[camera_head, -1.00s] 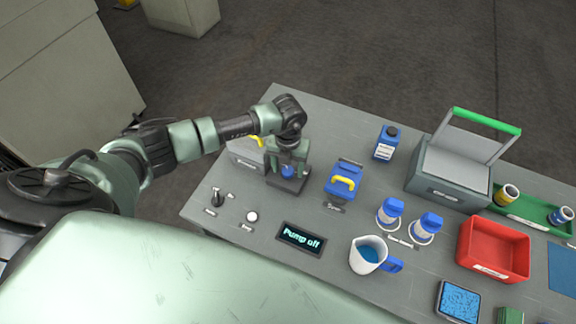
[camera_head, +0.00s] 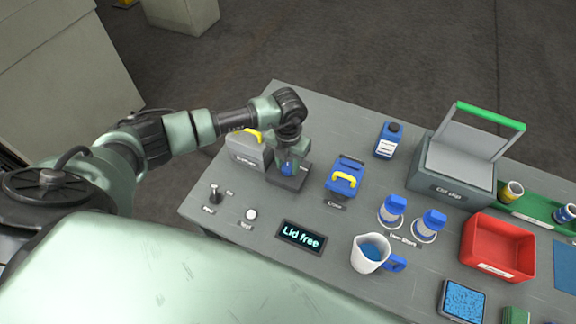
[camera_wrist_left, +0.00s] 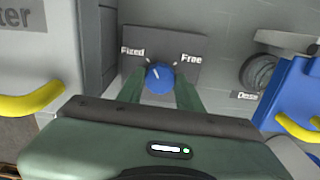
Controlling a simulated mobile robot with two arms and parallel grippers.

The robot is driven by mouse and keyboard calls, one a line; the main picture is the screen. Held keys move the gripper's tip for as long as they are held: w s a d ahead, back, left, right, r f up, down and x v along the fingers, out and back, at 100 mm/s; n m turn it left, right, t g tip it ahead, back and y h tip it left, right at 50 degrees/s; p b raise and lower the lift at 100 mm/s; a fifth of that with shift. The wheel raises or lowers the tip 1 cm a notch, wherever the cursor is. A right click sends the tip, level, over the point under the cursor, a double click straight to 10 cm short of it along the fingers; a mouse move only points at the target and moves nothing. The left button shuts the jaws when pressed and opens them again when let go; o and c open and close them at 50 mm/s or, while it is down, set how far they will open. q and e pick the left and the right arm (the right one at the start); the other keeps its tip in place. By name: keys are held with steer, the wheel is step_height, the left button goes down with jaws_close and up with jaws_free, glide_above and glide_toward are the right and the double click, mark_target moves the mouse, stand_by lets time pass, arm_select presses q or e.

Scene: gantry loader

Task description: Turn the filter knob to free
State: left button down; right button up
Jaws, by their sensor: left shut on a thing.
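The blue filter knob (camera_wrist_left: 160,77) sits on a dark plate (camera_wrist_left: 190,45) marked "Fixed" on the left and "Free" on the right. A white mark on the knob leans to the upper left in the left wrist view. My left gripper (camera_wrist_left: 160,88) is shut on the knob, one finger at each side. In the head view, the left gripper (camera_head: 287,166) points down over the knob's plate (camera_head: 290,183) and hides most of the knob. The display (camera_head: 302,237) reads "Lid free". My right gripper is not in view.
A grey filter box (camera_head: 245,152) with a yellow handle stands left of the knob. A blue box (camera_head: 343,177) with a yellow handle stands to its right. A small lever (camera_head: 214,195) and a white button (camera_head: 251,214) are in front. A jug (camera_head: 368,254) is nearer, to the right.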

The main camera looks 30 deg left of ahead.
arm_select(q)
steer(key=m+b, duration=0.1)
steer(key=m, duration=0.1)
steer(key=m+b, duration=0.1)
steer(key=b, duration=0.1)
steer(key=shift+w+f+m, duration=0.1)
steer(key=shift+f+m, duration=0.1)
steer(key=shift+m, duration=0.2)
steer(key=m+b, duration=0.4)
steer(key=shift+m, duration=0.3)
steer(key=m+b, duration=0.3)
steer(key=shift+r+m+b, duration=0.2)
steer(key=shift+m+b, duration=1.3)
steer(key=shift+m, duration=0.4)
steer(key=shift+r, duration=0.1)
steer(key=c, duration=0.9)
jaws_free()
steer(key=shift+c, duration=0.2)
